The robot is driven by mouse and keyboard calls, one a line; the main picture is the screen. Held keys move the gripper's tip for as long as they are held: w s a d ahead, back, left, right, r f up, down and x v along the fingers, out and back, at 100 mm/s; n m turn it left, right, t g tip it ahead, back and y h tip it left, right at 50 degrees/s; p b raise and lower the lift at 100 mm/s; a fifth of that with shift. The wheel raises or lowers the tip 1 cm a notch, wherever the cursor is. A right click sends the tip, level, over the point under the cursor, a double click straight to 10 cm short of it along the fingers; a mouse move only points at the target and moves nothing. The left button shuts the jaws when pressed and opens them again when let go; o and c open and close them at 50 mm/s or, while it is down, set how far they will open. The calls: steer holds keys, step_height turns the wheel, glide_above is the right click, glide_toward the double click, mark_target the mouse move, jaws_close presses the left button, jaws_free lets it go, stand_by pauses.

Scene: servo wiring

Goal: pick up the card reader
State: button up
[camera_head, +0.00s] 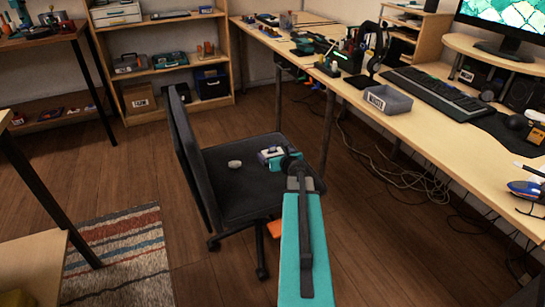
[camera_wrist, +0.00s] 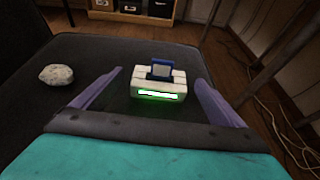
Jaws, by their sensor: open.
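The card reader (camera_wrist: 158,88) is a small white box with a blue card standing in its top and a green-lit strip on its front. It rests on the dark seat of the office chair (camera_head: 225,192). In the wrist view my gripper (camera_wrist: 159,77) is open, with one purple finger on each side of the card reader and a gap on both sides. The fingers do not appear to touch it. In the head view my arm reaches over the chair, and the gripper end partly hides the reader there.
A pale grey stone (camera_wrist: 56,75) lies on the seat left of the reader; it also shows in the head view (camera_head: 234,164). The chair's backrest (camera_head: 190,155) rises on the left. A long desk (camera_head: 430,120) with a grey labelled bin (camera_head: 388,100) stands at right, cables below.

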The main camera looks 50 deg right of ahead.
mark_target(273, 152)
steer(key=shift+b+x, duration=0.4)
steer(key=shift+x, duration=1.3)
steer(key=c, duration=1.2)
steer(key=shift+o, duration=0.2)
steer(key=shift+r, duration=0.15)
